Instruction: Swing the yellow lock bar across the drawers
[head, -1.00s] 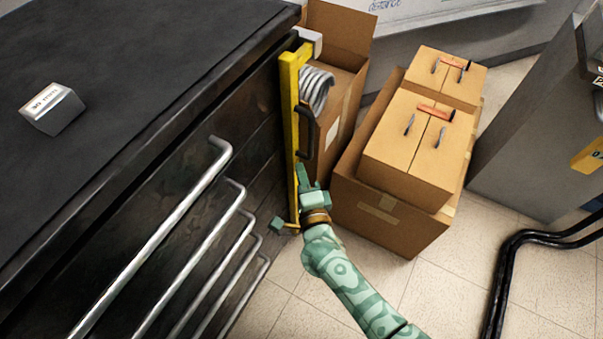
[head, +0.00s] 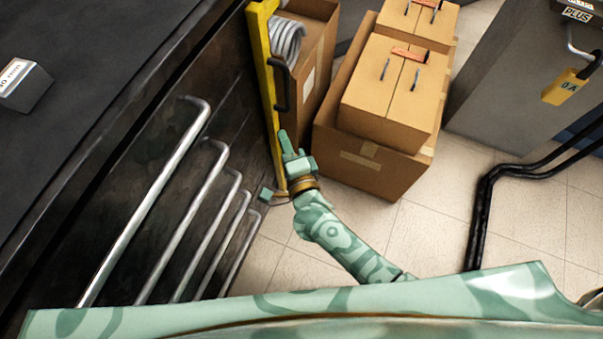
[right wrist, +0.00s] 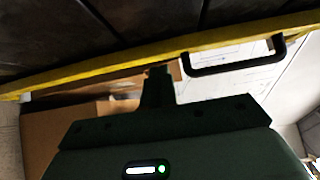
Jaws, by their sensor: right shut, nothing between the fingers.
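The yellow lock bar (head: 264,75) stands upright along the right edge of the dark drawer cabinet (head: 150,110), beside the drawers rather than across them. Its black handle (head: 282,88) sticks out to the right. My right gripper (head: 285,142) is shut and empty at the lower part of the bar, below the handle. In the right wrist view the bar (right wrist: 120,68) runs slantwise past the gripper tip (right wrist: 157,76), with the handle (right wrist: 235,66) to the right. I cannot tell whether the tip touches the bar. My left gripper is not in view.
Long silver drawer handles (head: 150,195) stick out from the cabinet front. Cardboard boxes (head: 370,160) stand close to the right of the bar. A small box (head: 22,86) lies on the cabinet top. Black cables (head: 482,205) cross the tiled floor, which has open room around my arm.

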